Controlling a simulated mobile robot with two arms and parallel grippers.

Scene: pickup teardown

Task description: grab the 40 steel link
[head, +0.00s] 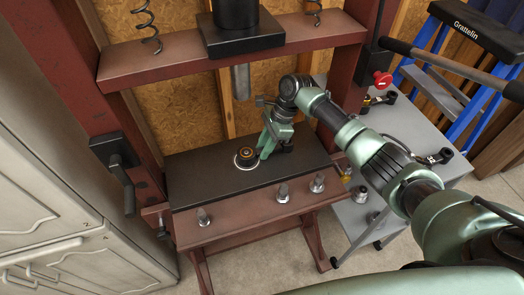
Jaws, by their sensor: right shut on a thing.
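My right gripper (264,152) reaches down over the black bed plate of a red press, its green fingers pointing at the plate. Its fingertips are at the right side of a small round dark part (245,153) with an orange band, and they are shut on it. A pale ring (237,162) shows around the foot of this part. I cannot read a marking, so I cannot tell whether this is the 40 steel link. The fingers hide the part's right edge. My left gripper is out of view.
The press bed (205,178) has bare room left of the part. Several bolts (283,192) stand along its front beam. The press ram (241,80) hangs above. A grey cart (425,132) with loose parts stands at right, a cabinet (60,200) at left.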

